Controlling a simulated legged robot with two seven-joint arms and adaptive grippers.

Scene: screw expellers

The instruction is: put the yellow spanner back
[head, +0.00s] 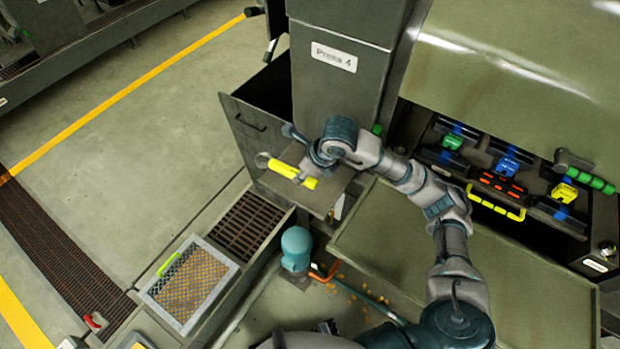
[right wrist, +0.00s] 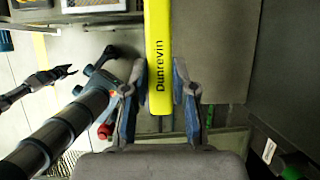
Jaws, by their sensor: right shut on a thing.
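The yellow spanner (head: 290,170) is held level in the head view, its ring end to the left, above a grey ledge (head: 318,196) at the foot of Press 4. My right gripper (head: 303,171) is shut on its shaft. In the right wrist view the yellow shaft (right wrist: 159,60), lettered "Dunrevin", lies between the two fingers of the right gripper (right wrist: 160,90). The ring end is outside that view. A small dark claw at the left of the wrist view looks like my left gripper (right wrist: 68,71), fingers apart and empty.
An open dark bin or door (head: 256,125) stands left of the press. A mesh tray (head: 190,283) with a lime handle sits lower left. A teal-capped unit (head: 296,248) stands below the ledge. Coloured-handled blocks (head: 500,187) fill the bay at right.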

